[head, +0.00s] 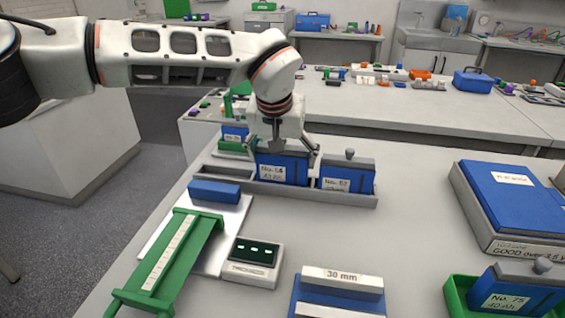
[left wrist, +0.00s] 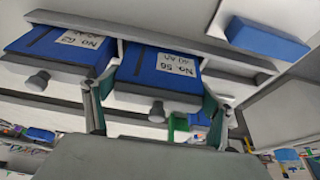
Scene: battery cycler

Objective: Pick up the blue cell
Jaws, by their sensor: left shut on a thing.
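A blue cell (head: 283,170) with a white label and grey top stands upright in the long grey tray (head: 310,192). My left gripper (head: 294,158) is above it, shut on its upper part, with a finger at each side. In the left wrist view the cell (left wrist: 158,70), labelled No. 56, shows between the fingers (left wrist: 155,100). A second blue cell (head: 347,177) with a grey knob stands just to its right in the same tray; it also shows in the left wrist view (left wrist: 55,48). My right gripper is not in view.
A blue block (head: 214,192) and a green rack (head: 170,262) lie left of the front. A small display unit (head: 252,258) and a 30 mm block (head: 342,282) are in front. A blue box (head: 510,195) and a green bin (head: 459,296) with a cell are at right. The tabletop between is clear.

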